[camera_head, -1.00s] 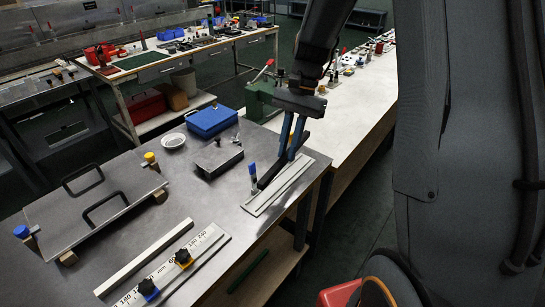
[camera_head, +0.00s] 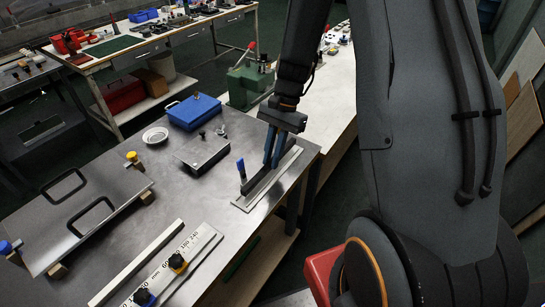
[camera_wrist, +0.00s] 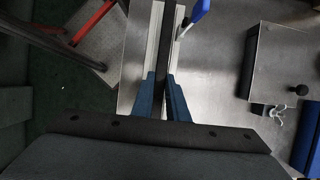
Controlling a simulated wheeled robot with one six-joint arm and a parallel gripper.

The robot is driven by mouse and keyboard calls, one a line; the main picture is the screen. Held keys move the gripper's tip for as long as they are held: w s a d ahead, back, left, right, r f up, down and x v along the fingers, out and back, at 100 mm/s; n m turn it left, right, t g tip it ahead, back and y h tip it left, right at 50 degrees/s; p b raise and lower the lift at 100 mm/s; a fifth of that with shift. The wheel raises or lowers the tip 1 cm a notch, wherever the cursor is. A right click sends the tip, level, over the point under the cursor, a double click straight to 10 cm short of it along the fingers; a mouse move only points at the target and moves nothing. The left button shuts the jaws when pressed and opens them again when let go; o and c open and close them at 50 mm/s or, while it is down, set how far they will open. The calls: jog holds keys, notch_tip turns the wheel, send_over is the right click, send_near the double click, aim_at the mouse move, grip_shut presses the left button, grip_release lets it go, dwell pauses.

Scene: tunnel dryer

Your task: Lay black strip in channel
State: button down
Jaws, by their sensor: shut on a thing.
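The black strip (camera_head: 258,184) is long and narrow. My gripper (camera_head: 271,164), with blue fingers, is shut on it. The channel (camera_head: 240,205) is a pale metal bar with a lengthwise groove near the table's right edge. The strip lies along and over the channel, roughly parallel to it. In the wrist view the strip (camera_wrist: 169,30) runs forward from between the fingers of my gripper (camera_wrist: 166,95), with pale channel edges (camera_wrist: 152,50) showing on both sides. I cannot tell whether the strip touches the groove floor. My fingers hide part of both.
A blue-handled tool (camera_head: 241,167) stands close to the channel's left side. A dark metal block (camera_head: 203,152), a blue box (camera_head: 194,111) and a white dish (camera_head: 155,136) are farther left. A ruler fixture (camera_head: 190,250) is at the front. Bare tabletop lies between.

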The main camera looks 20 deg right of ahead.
jog(key=shift+f, duration=0.5)
jog(key=shift+f, duration=0.4)
jog(key=shift+s+f, duration=0.1)
jog(key=shift+f, duration=0.1)
jog(key=c, duration=1.7)
grip_release()
jog(key=shift+f, duration=0.1)
jog(key=shift+c, duration=0.2)
jog(key=b+v, duration=0.3)
jog(key=v, duration=1)
jog(key=s+a+f+n+t+h, duration=0.2)
jog(key=s+a+n+t+h, duration=0.1)
jog(key=s+n, duration=0.7)
jog(key=shift+s+a+f+n+t+h, duration=0.15)
jog(key=shift+s+a+n+t+h, duration=0.35)
jog(key=shift+s, duration=0.6)
